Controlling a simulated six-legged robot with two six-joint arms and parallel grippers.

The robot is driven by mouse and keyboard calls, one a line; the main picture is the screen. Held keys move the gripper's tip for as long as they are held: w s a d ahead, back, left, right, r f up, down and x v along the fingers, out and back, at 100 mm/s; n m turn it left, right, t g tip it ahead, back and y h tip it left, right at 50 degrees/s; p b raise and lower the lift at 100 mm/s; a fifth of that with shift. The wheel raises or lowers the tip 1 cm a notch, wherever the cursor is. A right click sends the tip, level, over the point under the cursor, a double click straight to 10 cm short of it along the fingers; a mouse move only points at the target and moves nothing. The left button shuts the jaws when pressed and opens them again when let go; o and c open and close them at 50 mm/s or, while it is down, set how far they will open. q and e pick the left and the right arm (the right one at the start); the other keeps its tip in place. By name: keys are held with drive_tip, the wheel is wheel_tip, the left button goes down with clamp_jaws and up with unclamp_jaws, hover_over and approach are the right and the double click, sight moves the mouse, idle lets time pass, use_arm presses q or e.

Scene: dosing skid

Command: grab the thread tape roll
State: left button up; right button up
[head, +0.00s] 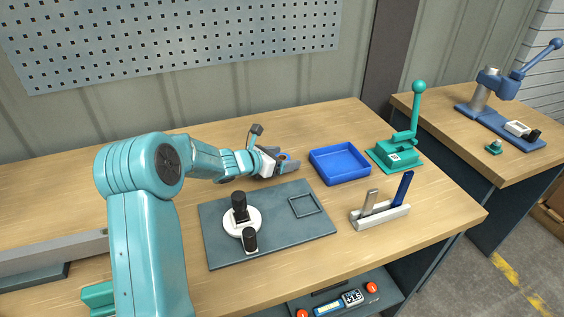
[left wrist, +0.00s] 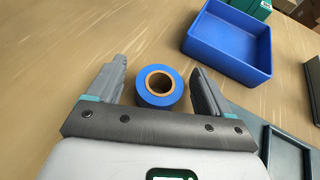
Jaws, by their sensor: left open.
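The thread tape roll (left wrist: 146,88) is blue with a brown core and lies flat on the wooden bench in the left wrist view. It stands between the two open fingers of my left gripper (left wrist: 159,90), with a gap to each finger. In the head view, my left gripper (head: 283,163) is low over the bench, left of the blue tray, and mostly hides the roll. My right gripper is not in view.
An empty blue tray (head: 341,148) is right of the gripper, with a green press (head: 397,153) beyond it. A dark mat (head: 282,238) with black-handled parts lies nearer. A holder (head: 381,215) with two upright tools stands at the right. A second bench (head: 520,165) is far right.

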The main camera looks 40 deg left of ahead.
use_arm(q)
drive_tip(key=c, duration=1)
